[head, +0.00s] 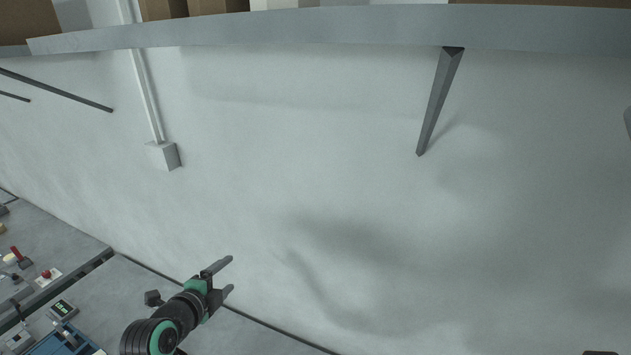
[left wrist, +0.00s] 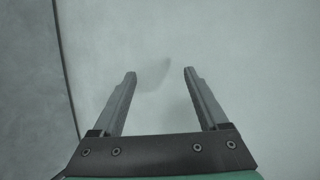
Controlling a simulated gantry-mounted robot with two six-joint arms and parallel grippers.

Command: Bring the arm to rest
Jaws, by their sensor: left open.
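My right gripper is not clearly visible in either view.
A grey shelf (head: 330,28) with brown boxes (head: 163,9) runs along the top of the wall, with a bracket (head: 438,102) below it. A wall box (head: 162,155) hangs at the left. A bench with controls (head: 50,278) stands at the lower left. Free room surrounds the left gripper.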

